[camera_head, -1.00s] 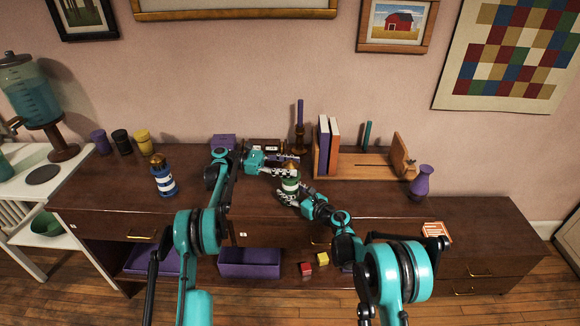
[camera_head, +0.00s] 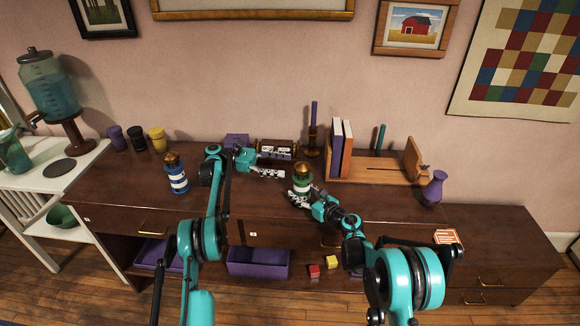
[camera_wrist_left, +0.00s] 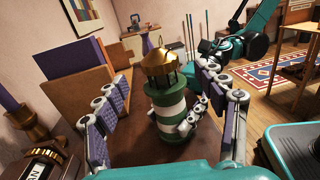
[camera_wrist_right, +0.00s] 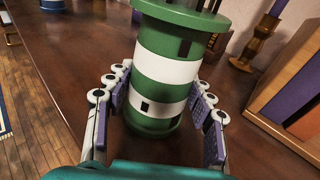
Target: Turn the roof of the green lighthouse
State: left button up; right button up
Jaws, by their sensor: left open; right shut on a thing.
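The green lighthouse (camera_head: 303,179) stands upright on the dark wooden cabinet top, with green and white bands and a brass roof. The left wrist view shows its brass roof (camera_wrist_left: 158,60) on top of the green and white body (camera_wrist_left: 170,110). My left gripper (camera_head: 284,172) is open just left of the lighthouse, its fingers spread wide on either side of it and not touching the roof. My right gripper (camera_head: 298,196) is shut on the lower body. In the right wrist view its fingers flank the banded body (camera_wrist_right: 165,75); the roof is out of that picture.
A blue lighthouse (camera_head: 177,174) stands to the left. A purple vase (camera_head: 434,188) stands at right. The cabinet top (camera_head: 240,196) in front is mostly clear.

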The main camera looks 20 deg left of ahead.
dwell(0.3)
pick_arm(q)
jog(key=m+t+y, duration=0.2)
jog(key=m+t, duration=0.4)
jog(key=m, duration=2.5)
send_near(303, 167)
jog(key=shift+m, duration=0.3)
jog(key=x, duration=0.3)
jog(key=w+f+x, duration=0.1)
jog(key=x, duration=0.6)
jog(key=shift+w+a+f, duration=0.2)
jog(key=shift+a, duration=0.05)
jog(key=c, duration=1.2)
